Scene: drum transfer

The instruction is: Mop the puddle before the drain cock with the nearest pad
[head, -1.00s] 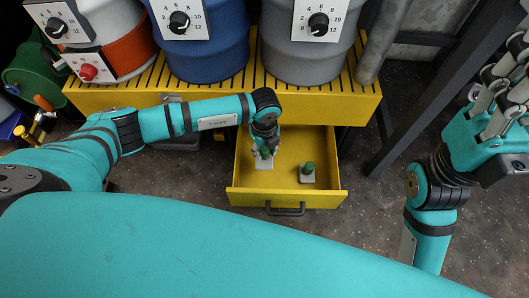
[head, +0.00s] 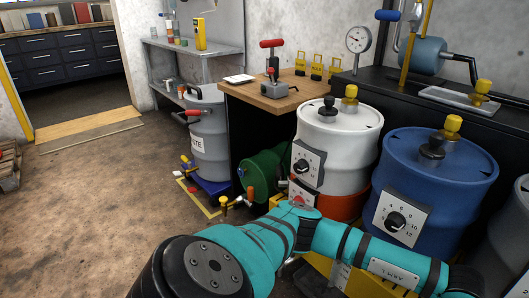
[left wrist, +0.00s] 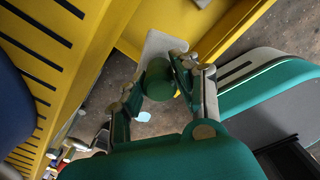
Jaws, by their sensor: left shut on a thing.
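In the left wrist view my left gripper (left wrist: 160,78) is shut on the green knob of a pad with a pale flat plate (left wrist: 158,44). A cock with an orange handle (head: 224,201) and a yellow one (head: 247,197) stand out low by a green drum (head: 263,172). I cannot make out a puddle in the head view. My right gripper is not in view.
A grey waste drum (head: 209,135) stands on a blue base, with a yellow floor marking (head: 205,208) beside it. White (head: 338,145) and blue (head: 432,178) drums stand at right. A wooden-topped bench (head: 262,93) is behind. The floor at left is open.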

